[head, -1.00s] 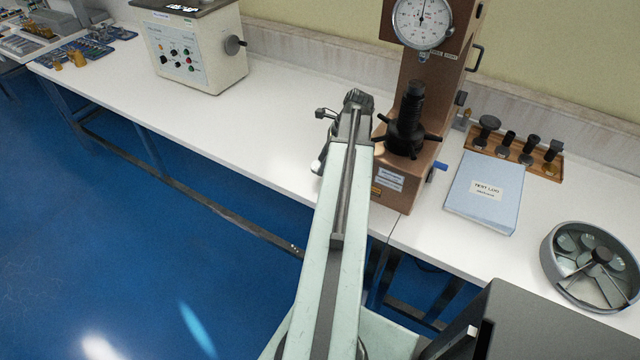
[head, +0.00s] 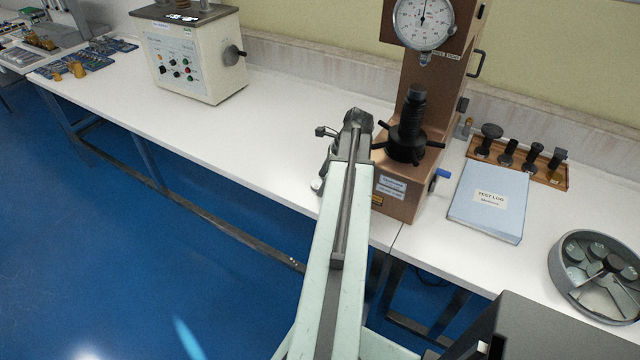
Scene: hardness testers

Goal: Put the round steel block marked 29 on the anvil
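The brown hardness tester (head: 395,190) stands on the white bench, just right of my arm's end. Its anvil (head: 416,92) is the dark top of the black screw and handwheel, below the dial, and looks bare. My gripper (head: 319,182) hangs at the left of the arm's end, over the bench near its front edge. It is small and partly hidden by my arm; a small pale patch shows at its tip, and I cannot tell if it holds anything. A round grey divided tray (head: 562,284) at the right holds several round blocks; no mark 29 is readable.
A blue test log (head: 487,215) lies right of the tester. Behind it is a wooden rack (head: 515,166) with several black fittings. A cream control box (head: 195,85) stands at the back left. The bench between box and tester is clear.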

